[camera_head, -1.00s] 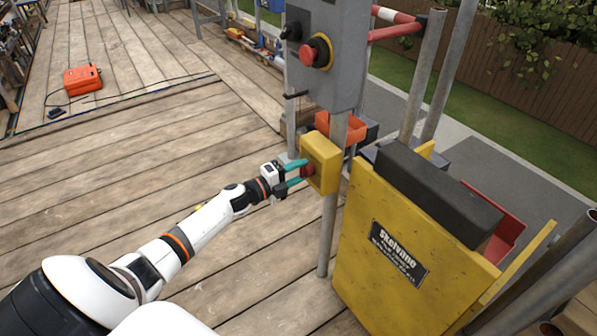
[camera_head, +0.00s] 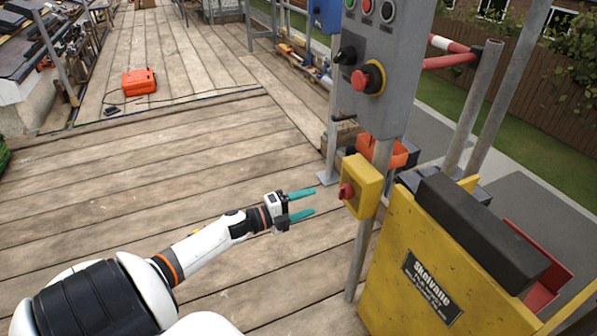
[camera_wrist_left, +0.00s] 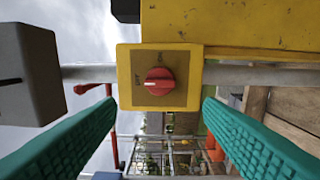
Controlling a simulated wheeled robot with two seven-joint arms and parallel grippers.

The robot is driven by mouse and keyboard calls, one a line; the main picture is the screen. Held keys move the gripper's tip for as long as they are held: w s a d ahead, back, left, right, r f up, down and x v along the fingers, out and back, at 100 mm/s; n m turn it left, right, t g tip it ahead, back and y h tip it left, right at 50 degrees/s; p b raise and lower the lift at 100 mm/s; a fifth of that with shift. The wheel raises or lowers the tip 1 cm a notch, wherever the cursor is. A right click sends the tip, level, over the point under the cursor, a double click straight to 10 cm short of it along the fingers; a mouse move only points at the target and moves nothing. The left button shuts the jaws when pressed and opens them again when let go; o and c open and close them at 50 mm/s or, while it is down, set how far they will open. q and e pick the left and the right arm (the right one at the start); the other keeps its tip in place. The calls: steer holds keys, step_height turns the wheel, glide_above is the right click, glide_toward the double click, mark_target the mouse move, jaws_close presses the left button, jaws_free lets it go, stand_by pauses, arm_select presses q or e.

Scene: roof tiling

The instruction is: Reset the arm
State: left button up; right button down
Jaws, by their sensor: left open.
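My left arm comes in from the left in the head view. Its gripper (camera_head: 314,202) is open and empty, with two teal fingers apart. The fingertips point at a yellow switch box (camera_head: 362,187) on a grey post and stop short of it, not touching. The box carries a red knob (camera_head: 346,191) on its left face. In the left wrist view the red knob (camera_wrist_left: 159,81) sits ahead between the teal fingers, on the yellow box (camera_wrist_left: 190,60), with small markings beside it. My right gripper is not in view.
A grey control panel (camera_head: 385,50) with a red button stands above the switch box. A yellow Skelvane hoist panel (camera_head: 400,300) stands to the right. An orange case (camera_head: 139,81) lies on the plank deck at the back left. The deck left of the post is clear.

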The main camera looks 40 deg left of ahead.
arm_select(q)
steer(key=shift+v, duration=1.1)
